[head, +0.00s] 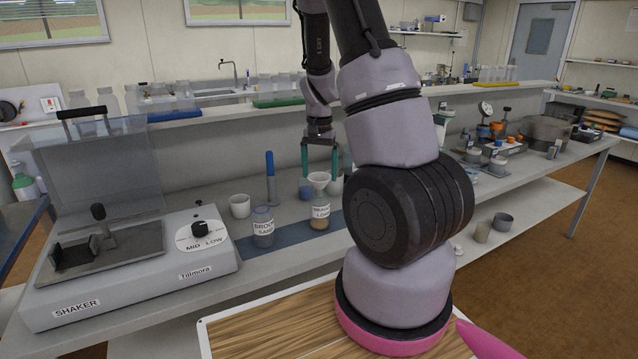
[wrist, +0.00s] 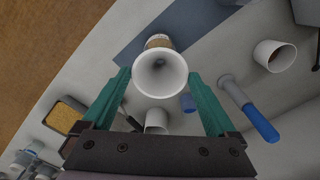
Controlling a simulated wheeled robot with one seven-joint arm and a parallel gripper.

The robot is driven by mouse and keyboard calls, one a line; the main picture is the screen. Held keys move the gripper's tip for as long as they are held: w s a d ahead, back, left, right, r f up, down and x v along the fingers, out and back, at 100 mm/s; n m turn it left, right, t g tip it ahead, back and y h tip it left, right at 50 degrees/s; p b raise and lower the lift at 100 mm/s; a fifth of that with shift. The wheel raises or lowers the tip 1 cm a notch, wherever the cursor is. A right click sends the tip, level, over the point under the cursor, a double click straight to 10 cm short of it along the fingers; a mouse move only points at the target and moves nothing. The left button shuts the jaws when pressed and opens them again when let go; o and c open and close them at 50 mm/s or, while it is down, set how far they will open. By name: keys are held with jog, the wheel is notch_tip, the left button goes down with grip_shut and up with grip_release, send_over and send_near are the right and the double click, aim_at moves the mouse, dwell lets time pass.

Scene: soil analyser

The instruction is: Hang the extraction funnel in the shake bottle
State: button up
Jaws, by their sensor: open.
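The white extraction funnel (head: 319,181) is upright at the mouth of the shake bottle labelled "Meadow Loam" (head: 320,213), with its stem end toward the bottle. How deep the stem sits is hard to tell. In the wrist view the funnel (wrist: 160,73) shows its round rim, with the brown-filled bottle (wrist: 158,42) partly hidden behind it. My gripper (head: 319,178) is open above the bottle, its teal fingers on either side of the funnel. In the wrist view, gaps show between the fingers and the rim. A second bottle labelled "Brook" (head: 263,227) stands to the left.
The bottles stand on a blue mat (head: 238,247). A white cup (head: 240,206) and a blue-handled tool (head: 270,175) are close behind and left. The shaker (head: 140,265) fills the bench's left end. Instruments and cups (head: 497,160) crowd the right.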

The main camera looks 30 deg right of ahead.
jog(key=c, duration=0.4)
jog(key=shift+r, duration=0.35)
jog(key=shift+r, duration=0.25)
jog(key=shift+r, duration=3.5)
